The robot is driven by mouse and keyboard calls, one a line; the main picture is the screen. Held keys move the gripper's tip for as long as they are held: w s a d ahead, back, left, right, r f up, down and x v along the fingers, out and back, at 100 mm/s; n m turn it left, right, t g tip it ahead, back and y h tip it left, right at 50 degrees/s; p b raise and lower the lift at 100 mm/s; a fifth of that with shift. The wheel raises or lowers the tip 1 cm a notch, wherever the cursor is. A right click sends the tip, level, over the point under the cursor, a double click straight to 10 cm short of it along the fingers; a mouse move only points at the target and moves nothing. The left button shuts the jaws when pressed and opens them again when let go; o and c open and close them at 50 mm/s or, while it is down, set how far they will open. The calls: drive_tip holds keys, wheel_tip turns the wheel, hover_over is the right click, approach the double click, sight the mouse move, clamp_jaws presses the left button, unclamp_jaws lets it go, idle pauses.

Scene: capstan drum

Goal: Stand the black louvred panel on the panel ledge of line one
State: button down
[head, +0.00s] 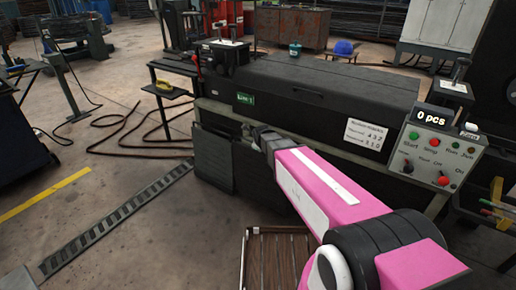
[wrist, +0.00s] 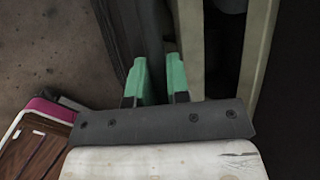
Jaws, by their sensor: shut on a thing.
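A black louvred panel (head: 213,158) stands close to upright against the front of line one, below its pale rail and green line sign (head: 245,98). My gripper (head: 262,137) is at the upper right of the panel, at about rail height. In the wrist view its green fingertips (wrist: 160,78) are shut on a dark upright part (wrist: 150,35), which I take to be the panel's edge. A pale rail (wrist: 190,45) of the line runs just right of the fingers. The panel's lower edge and its contact with the ledge are not clear.
A slatted brown wooden piece (head: 277,262) lies on the floor in front. A grey slotted strip (head: 120,222) runs along the floor at left. A control box (head: 435,140) reading 0 pcs stands at right. Dark hoses lie at left; open floor is between.

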drive_tip(key=w+d+f, duration=0.3)
drive_tip(key=w, duration=0.2)
drive_tip(key=shift+w+d+f, duration=0.15)
drive_tip(key=shift+d+f, duration=0.15)
drive_tip(key=shift+f, duration=0.05)
idle(0.6)
drive_tip(key=shift+f, duration=0.4)
idle(0.8)
drive_tip(key=c, duration=1)
unclamp_jaws()
drive_tip(key=shift+f, duration=0.1)
drive_tip(key=v, duration=1.1)
drive_tip(key=shift+w, duration=0.1)
